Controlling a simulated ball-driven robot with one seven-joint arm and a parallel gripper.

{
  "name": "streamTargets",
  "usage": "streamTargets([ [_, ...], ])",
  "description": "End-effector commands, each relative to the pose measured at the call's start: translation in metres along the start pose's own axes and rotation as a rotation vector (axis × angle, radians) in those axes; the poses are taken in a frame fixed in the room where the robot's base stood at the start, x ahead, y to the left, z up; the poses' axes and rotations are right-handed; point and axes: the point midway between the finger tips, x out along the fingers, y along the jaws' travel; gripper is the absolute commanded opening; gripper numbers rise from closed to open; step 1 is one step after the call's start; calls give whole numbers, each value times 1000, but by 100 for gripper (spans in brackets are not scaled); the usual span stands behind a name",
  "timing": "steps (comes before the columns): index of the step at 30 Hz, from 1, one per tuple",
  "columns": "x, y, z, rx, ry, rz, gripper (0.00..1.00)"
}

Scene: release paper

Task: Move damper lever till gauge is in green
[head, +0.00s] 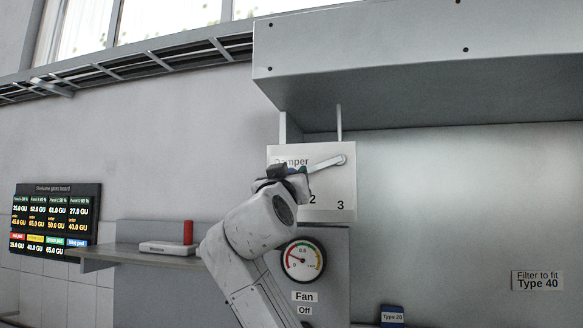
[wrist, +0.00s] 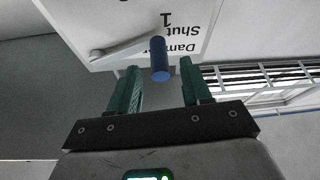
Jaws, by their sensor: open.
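The damper panel (head: 330,205) is a white plate under the hood, marked 2 and 3 in the head view. Its grey lever (head: 327,163) runs from a pivot at the right down-left behind my gripper (head: 285,175). In the wrist view, the lever (wrist: 125,48) ends in a blue handle (wrist: 160,62) near the upside-down "Shut" and "1". My gripper (wrist: 160,70) is open, its green fingertips on either side of the handle's near end, with visible gaps. The round gauge (head: 303,260) has red, yellow and green bands; its needle seems to point left, towards red.
A "Fan Off" label (head: 304,297) sits below the gauge. A shelf (head: 125,253) at the left holds a white device (head: 167,248) and a red cylinder (head: 188,232). A blue "Type 20" item (head: 392,316) stands low right. The hood (head: 420,75) overhangs the panel.

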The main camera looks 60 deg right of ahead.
Motion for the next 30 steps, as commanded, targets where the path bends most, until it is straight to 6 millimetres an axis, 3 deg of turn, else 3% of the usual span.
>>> streamTargets([
  [6,22,0,0,0,0,0,48],
  [17,25,0,1,1,-1,-1,48],
  [30,24,0,1,1,-1,-1,5],
])
